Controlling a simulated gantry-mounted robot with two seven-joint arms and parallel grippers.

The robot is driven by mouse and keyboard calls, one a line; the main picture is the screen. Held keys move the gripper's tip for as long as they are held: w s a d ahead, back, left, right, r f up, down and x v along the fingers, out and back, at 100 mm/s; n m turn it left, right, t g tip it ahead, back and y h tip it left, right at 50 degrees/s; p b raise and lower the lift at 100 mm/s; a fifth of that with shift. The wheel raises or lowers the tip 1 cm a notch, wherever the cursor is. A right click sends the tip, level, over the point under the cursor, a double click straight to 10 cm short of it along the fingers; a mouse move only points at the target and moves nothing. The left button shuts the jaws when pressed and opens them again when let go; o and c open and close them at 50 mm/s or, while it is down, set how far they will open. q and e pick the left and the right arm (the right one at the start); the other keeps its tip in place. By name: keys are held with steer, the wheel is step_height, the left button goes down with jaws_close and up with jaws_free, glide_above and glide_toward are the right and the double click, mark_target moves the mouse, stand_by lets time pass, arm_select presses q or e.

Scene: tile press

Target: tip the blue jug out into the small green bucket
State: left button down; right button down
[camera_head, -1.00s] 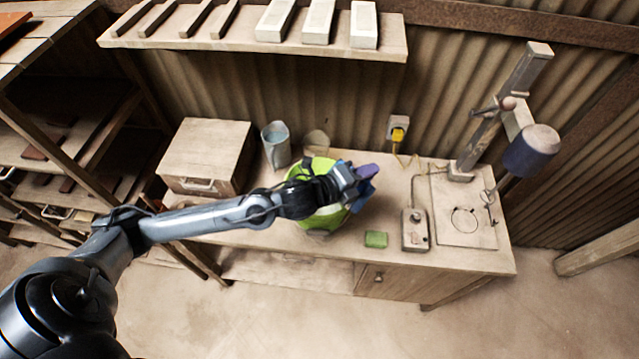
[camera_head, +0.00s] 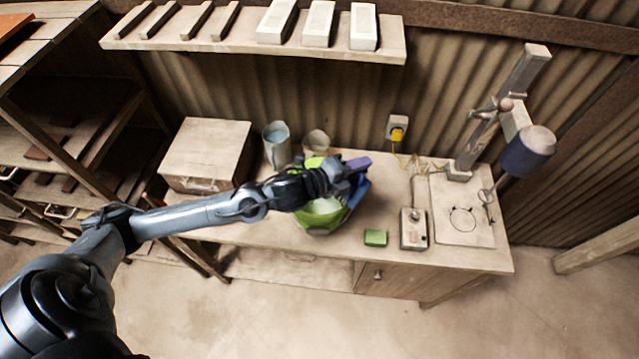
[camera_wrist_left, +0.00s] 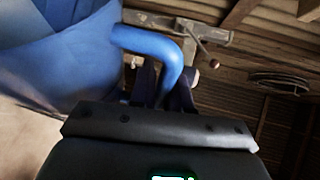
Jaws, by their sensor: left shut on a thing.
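My left gripper (camera_head: 346,180) is shut on the handle of the blue jug (camera_head: 359,192). In the left wrist view the curved handle sits between the fingers and the jug's body (camera_wrist_left: 65,55) fills the upper left. The jug appears tilted, held over the right side of the small green bucket (camera_head: 300,216), which stands on the bench. A pale patch shows inside the bucket; I cannot tell whether it is contents or the inner wall. My wrist hides the bucket's back and part of the jug. The jug's mouth and any stream are not clearly visible. My right gripper is out of view.
A grey-blue cup (camera_head: 277,146) and a beige pot (camera_head: 316,143) stand behind the bucket. A wooden box (camera_head: 208,152) is at left. A green block (camera_head: 375,238), a switch box (camera_head: 413,230) and a press (camera_head: 500,120) are at right. A shelf (camera_head: 250,42) hangs above.

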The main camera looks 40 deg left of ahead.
arm_select(q)
steer(key=shift+a+r+n+h+p, duration=0.3)
steer(key=shift+a+r+n+p, duration=0.15)
steer(key=shift+a, duration=0.3)
steer(key=shift+s+a+r+n+t, duration=0.1)
steer(key=shift+a+r+n+t, duration=0.2)
steer(key=shift+a, duration=0.1)
steer(key=shift+a+r+n+h+p, duration=0.2)
steer(key=shift+a+n, duration=0.1)
steer(key=shift+a, duration=0.15)
steer(key=shift+a+r+n+h+p, duration=0.1)
steer(key=shift+a+n+p, duration=0.15)
steer(key=shift+a, duration=0.2)
steer(key=d+m, duration=0.1)
steer(key=d+f+b, duration=0.1)
steer(key=d+f+m+y+b, duration=0.1)
steer(key=d, duration=0.1)
steer(key=shift+d+f+m, duration=0.1)
steer(key=shift+f+m, duration=0.05)
steer(key=shift+m, duration=0.15)
steer(key=shift+d+f, duration=0.1)
steer(key=shift+d, duration=0.15)
steer(key=shift+g, duration=0.4)
